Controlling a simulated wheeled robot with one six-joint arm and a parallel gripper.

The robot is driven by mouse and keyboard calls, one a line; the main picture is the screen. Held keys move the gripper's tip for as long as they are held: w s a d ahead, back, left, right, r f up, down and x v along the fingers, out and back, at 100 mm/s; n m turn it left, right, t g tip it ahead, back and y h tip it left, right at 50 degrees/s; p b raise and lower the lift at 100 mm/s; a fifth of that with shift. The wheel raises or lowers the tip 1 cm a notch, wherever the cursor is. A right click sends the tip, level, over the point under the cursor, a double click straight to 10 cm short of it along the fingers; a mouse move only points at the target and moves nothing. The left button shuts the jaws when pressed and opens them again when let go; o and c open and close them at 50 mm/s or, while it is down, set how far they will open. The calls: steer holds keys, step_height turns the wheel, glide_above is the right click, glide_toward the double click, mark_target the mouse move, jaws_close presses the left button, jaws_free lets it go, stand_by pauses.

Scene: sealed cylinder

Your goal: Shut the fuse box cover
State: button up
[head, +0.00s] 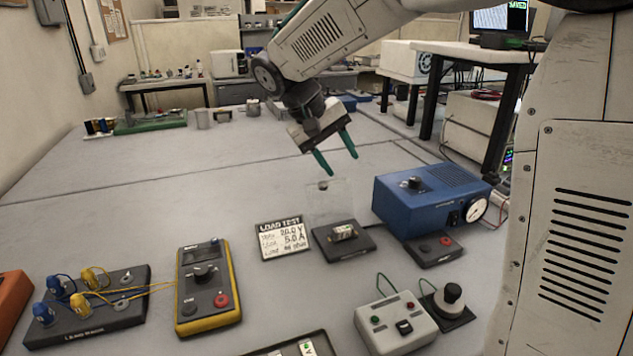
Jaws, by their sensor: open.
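The fuse box (343,238) is a small dark base with a light fuse part on it, standing on the grey bench in the middle of the head view. Its clear cover (329,203) stands raised, roughly upright, at the back edge of the base. A small dark knob or tab shows at the cover's top edge. My gripper (342,166) has two green fingers spread apart, with nothing between them. It points down above and slightly behind the raised cover, and appears apart from it.
A blue power unit (428,197) stands close on the right. A load test card (282,241) lies at the left, with a yellow multimeter (208,287) beyond it. A grey switch box (396,322) is in front. The bench behind the cover is largely clear.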

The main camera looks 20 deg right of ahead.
mark_target(328, 199)
steer(key=w+a+f+h, duration=0.2)
steer(key=w+a+f, duration=0.15)
steer(key=w, duration=0.35)
steer(key=w+a+f+h, duration=0.1)
steer(key=w+a+f, duration=0.1)
steer(key=w+f, duration=0.3)
steer(key=w+d+f, duration=0.1)
steer(key=d+f, duration=0.3)
steer(key=d, duration=0.1)
steer(key=shift+d+f, duration=0.15)
steer(key=shift+d, duration=0.25)
jaws_close()
